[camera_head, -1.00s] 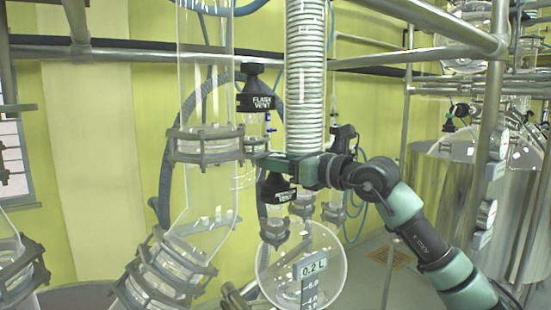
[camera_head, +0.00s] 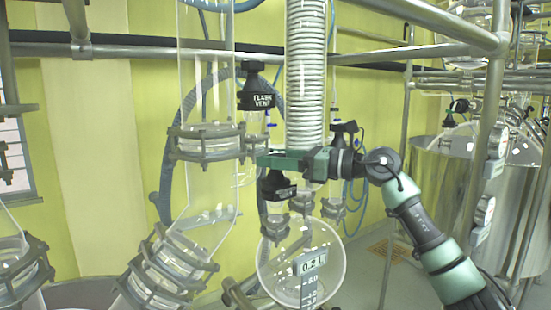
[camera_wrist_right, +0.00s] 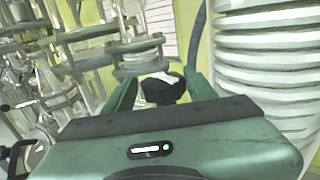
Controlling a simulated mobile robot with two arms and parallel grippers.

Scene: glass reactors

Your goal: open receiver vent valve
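The receiver vent valve (camera_head: 278,188) is a black handle with a white label, above the round glass receiver (camera_head: 300,262). My right gripper (camera_head: 262,159) comes in from the right, with its green fingers just above this handle in the head view. In the right wrist view a black knob (camera_wrist_right: 163,91) with a white part behind it sits between the two green fingers (camera_wrist_right: 160,84), with gaps on both sides. The gripper looks open; contact is not visible. The knob's label is hidden there. My left gripper is not in view.
The black flask vent valve (camera_head: 257,95) is close above my right gripper. A ribbed white coil column (camera_head: 306,80) stands beside it. A clamped glass column (camera_head: 206,90) is to the left. Steel rails (camera_head: 120,50) cross the back, and a steel vessel (camera_head: 445,185) is at right.

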